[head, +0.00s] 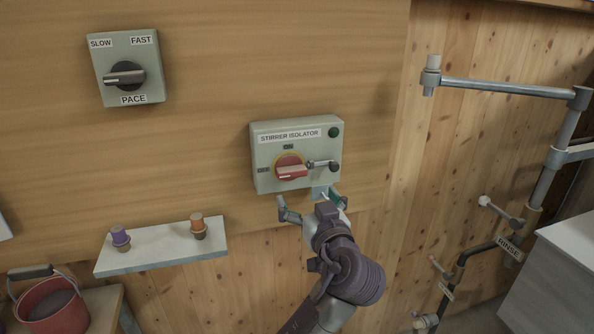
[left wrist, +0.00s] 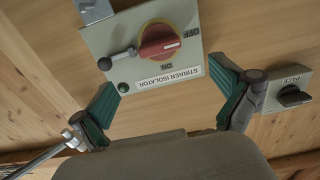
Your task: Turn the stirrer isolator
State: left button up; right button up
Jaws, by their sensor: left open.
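The stirrer isolator (head: 265,148) is a grey-green box on the wooden wall, with a red handle (head: 291,172) on a yellow disc. The handle lies about level. ON is marked above it and OFF to its left. In the left wrist view the red handle (left wrist: 158,42) shows upside down, its pale mark towards OFF. A small metal lever with a black knob (head: 334,167) sits right of the handle. My left gripper (head: 309,201) is open and empty just below the box, its fingers apart from the handle. My right gripper is not in view.
A PACE switch box (head: 110,67) is at the upper left. A shelf (head: 165,249) with two small stoppered items is to the left, above a red bucket (head: 55,308). Pipes (head: 510,88) and a RINSE label stand at the right. The wall around the isolator is clear.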

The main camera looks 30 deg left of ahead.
aim_at(294, 175)
pick_arm(q)
jog(key=p+x, duration=0.3)
jog(key=x, duration=0.6)
jog(key=shift+w+a+r, duration=0.1)
jog(key=shift+w, duration=0.05)
jog(key=shift+w+a, duration=0.25)
jog(key=shift+a, duration=0.05)
jog(key=c, duration=1.2)
jog(key=shift+o, duration=0.2)
